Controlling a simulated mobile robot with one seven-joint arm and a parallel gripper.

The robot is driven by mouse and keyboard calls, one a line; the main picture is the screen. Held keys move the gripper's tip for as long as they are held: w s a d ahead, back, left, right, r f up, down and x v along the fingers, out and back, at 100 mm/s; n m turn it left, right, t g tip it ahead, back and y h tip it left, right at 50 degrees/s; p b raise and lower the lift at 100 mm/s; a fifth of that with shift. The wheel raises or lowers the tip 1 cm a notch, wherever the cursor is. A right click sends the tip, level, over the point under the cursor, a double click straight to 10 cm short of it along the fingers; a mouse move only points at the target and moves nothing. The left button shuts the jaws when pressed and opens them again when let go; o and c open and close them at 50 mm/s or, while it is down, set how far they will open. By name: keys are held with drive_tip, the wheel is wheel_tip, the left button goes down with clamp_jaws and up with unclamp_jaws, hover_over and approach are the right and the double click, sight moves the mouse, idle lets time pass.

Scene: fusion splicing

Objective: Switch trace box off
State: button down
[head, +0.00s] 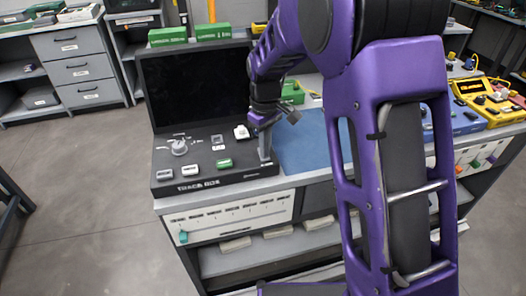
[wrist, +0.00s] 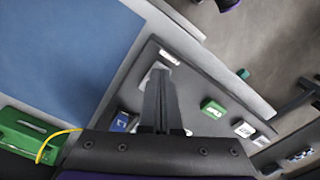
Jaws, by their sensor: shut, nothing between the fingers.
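The trace box (head: 205,180) is a dark case with an upright black screen (head: 195,85), on the left of the workbench in the head view. Its panel carries a grey knob (head: 179,147), a white switch-like part (head: 241,132), a green button (head: 224,164) and white buttons (head: 191,169). My gripper (head: 265,156) points down at the right end of the panel. In the wrist view my gripper (wrist: 158,75) is shut and empty, over the panel (wrist: 190,92). It partly hides a pale part there. The green button (wrist: 213,108) lies to its right. I cannot tell whether the fingertips touch anything.
A blue mat (head: 300,142) lies right of the trace box. Green boxes (head: 168,37) stand behind the screen. A yellow device (head: 485,100) stands at the far right. A drawer front (head: 235,215) and shelf are below. Open floor (head: 80,190) lies left.

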drive_tip(key=shift+r+p, duration=2.7)
drive_tip(key=shift+r, duration=0.75)
drive_tip(key=shift+f, duration=0.1)
drive_tip(key=shift+s, duration=0.1)
